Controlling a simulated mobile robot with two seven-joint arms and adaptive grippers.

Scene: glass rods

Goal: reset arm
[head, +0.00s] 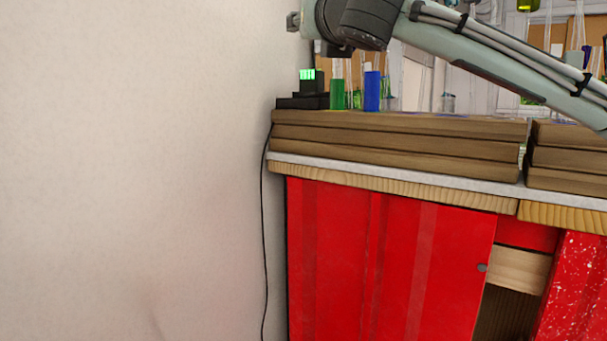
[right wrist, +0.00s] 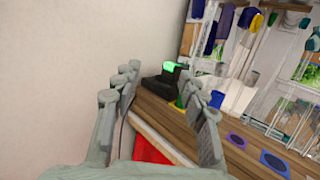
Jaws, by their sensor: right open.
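My right arm (head: 490,55) comes in from the right in the head view, above the wooden counter, and its wrist end is at the top edge. In the right wrist view my right gripper (right wrist: 160,92) has its two grey fingers spread apart with nothing held between them. Beyond the fingers is a black device with a green lit display (right wrist: 168,72); it also stands at the counter's left end in the head view (head: 303,99). My left gripper is not in view.
A green cylinder (head: 338,94) and a blue cylinder (head: 372,91) stand on the wooden counter (head: 395,135), right of the device. Red cabinet fronts (head: 390,260) are below. A pale wall (head: 130,170) fills the left. Glassware stands behind the arm.

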